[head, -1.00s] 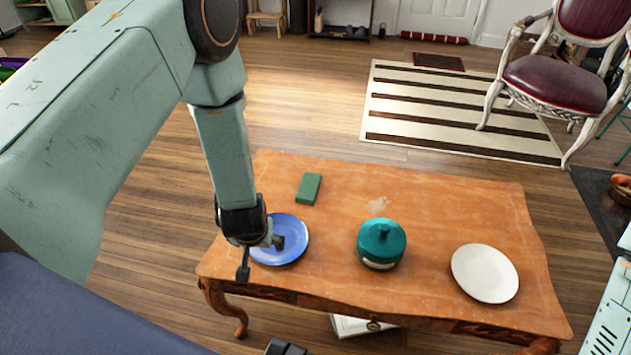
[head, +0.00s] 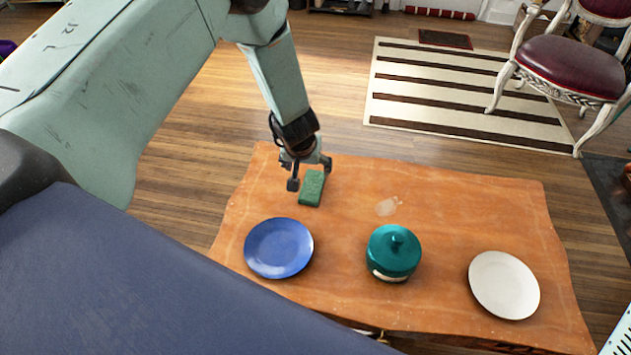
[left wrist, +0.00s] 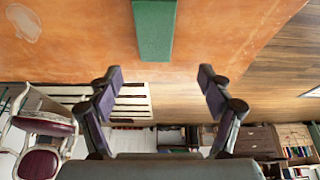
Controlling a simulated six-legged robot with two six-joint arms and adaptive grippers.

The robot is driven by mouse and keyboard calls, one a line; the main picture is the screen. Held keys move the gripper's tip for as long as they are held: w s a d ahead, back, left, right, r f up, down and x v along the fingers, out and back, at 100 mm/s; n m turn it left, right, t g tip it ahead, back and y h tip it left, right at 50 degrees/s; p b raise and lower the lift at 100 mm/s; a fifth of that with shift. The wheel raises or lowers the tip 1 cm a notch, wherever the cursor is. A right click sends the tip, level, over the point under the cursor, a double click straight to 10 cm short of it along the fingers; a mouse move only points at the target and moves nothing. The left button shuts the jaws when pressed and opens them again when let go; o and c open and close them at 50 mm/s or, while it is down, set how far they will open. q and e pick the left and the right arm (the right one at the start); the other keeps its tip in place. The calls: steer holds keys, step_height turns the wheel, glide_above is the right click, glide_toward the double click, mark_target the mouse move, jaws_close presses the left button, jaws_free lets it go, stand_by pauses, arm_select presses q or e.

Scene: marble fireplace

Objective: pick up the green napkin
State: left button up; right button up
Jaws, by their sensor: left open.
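The green napkin (head: 312,188) is a small folded block lying on the wooden table, toward its far left part. It also shows in the left wrist view (left wrist: 154,28) at the top middle. My left gripper (head: 309,178) is at the napkin's far end in the head view, its fingers apart. In the left wrist view the two open fingers (left wrist: 160,80) stand to either side of the napkin's line, with the napkin beyond their tips and nothing between them. My right gripper is not in view.
On the table (head: 440,225) stand a blue plate (head: 279,248), a teal lidded pot (head: 393,251) and a white plate (head: 503,285). A striped rug (head: 455,95) and a red-seated chair (head: 570,68) are beyond the table.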

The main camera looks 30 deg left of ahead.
mark_target(312, 186)
arm_select(q)
steer(key=shift+s+f, duration=0.1)
steer(key=shift+s, duration=0.05)
steer(key=shift+d+f, duration=0.1)
steer(key=shift+f, duration=0.15)
steer(key=shift+b+x, duration=0.3)
steer(key=shift+x, duration=0.75)
steer(key=shift+d+f, duration=0.1)
steer(key=shift+f, duration=0.2)
steer(key=shift+f+b, duration=0.4)
steer(key=shift+b, duration=0.15)
steer(key=f+b, duration=0.1)
steer(key=f, duration=0.1)
steer(key=shift+d+f+b, duration=0.25)
steer(key=shift+f+b, duration=0.05)
steer(key=shift+b, duration=0.05)
steer(key=shift+w+a+f, duration=0.2)
steer(key=shift+w+f, duration=0.35)
steer(key=shift+f, duration=0.1)
steer(key=shift+d, duration=0.1)
